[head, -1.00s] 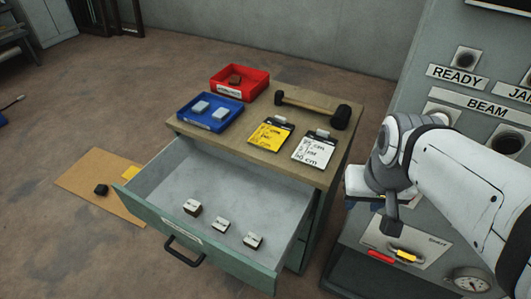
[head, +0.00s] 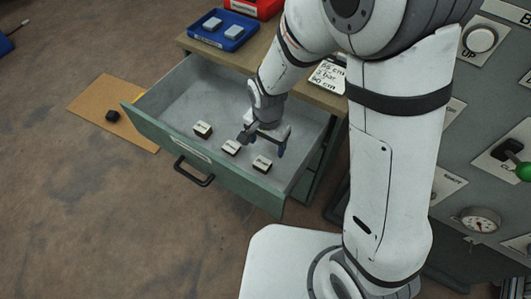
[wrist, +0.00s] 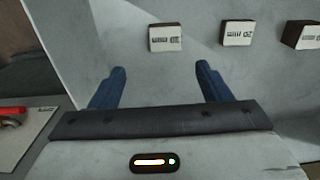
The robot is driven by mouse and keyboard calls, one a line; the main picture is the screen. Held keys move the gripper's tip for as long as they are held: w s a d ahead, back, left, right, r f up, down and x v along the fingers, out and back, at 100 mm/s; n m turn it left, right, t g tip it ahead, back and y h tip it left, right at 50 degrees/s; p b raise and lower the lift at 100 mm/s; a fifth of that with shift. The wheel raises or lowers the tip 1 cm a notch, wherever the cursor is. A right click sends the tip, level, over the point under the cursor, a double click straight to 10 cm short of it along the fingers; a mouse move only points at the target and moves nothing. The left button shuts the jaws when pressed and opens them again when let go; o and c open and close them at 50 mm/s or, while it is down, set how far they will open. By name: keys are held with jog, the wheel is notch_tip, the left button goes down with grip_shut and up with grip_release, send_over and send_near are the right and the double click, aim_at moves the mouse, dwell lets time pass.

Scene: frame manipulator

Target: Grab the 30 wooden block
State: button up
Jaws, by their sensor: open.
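Three small dark wooden blocks with pale labelled tops lie in the open drawer (head: 178,104): a left block (head: 203,129), a middle block (head: 231,147) and a right block (head: 262,163). The labels are too small and blurred for me to tell which one is the 30 block. My gripper (head: 264,140) is open and empty over the drawer, close to the middle and right blocks. In the wrist view, the right block (wrist: 165,37) shows beyond the gap between my open fingers (wrist: 162,72). The middle block (wrist: 236,32) is farther right, and the left block (wrist: 303,36) is near the edge.
The drawer's green front (head: 232,177) and side walls enclose the blocks. A blue tray (head: 221,29) and a red tray (head: 262,7) stand on the cabinet top. A control panel (head: 490,130) stands at the right. A brown board (head: 98,100) lies on the floor at the left.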

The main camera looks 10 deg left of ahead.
aim_at(263, 163)
jog(key=shift+s+a+f, duration=0.15)
jog(key=shift+a+f, duration=0.25)
jog(key=shift+f, duration=0.25)
jog(key=shift+s+a+f, duration=0.15)
jog(key=shift+a+f, duration=0.2)
jog(key=shift+f, duration=0.25)
notch_tip(263, 163, down, 8)
jog(key=shift+w+d+r, duration=0.1)
jog(key=shift+r, duration=0.15)
jog(key=shift+c, duration=0.3)
jog(key=c, duration=1)
